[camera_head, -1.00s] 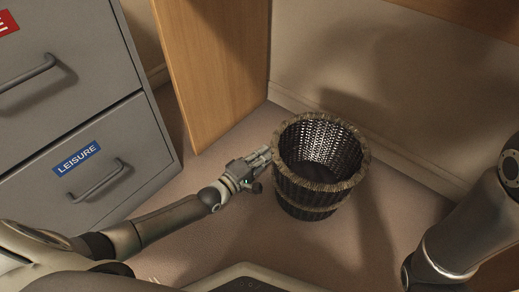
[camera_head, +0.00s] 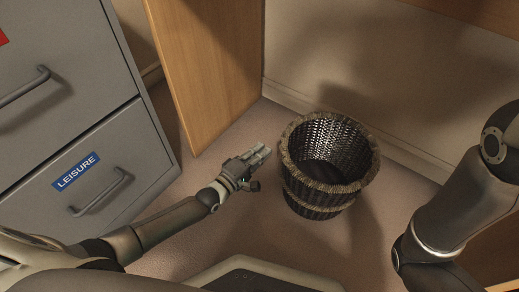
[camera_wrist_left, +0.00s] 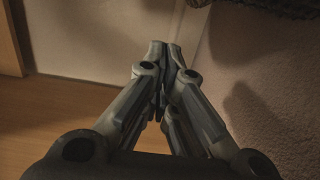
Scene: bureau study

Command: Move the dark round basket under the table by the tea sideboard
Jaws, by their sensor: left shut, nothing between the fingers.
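The dark round basket (camera_head: 318,208) stands upright on the carpet under the table, in the middle right of the head view. It is woven, with a lighter rim and band, and looks empty. My left gripper (camera_head: 266,151) is just left of the basket, shut and empty, with a small gap to it. In the left wrist view the fingers (camera_wrist_left: 166,46) are closed together, and a dark edge of the basket (camera_wrist_left: 270,6) shows at the top right. My right arm comes in at the right of the head view; its gripper is out of frame.
A wooden table side panel (camera_head: 212,70) stands behind my left gripper. A grey filing cabinet (camera_head: 110,150) with a blue LEISURE label is at the left. The wall and skirting (camera_head: 405,150) run behind the basket. Carpet in front of the basket is clear.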

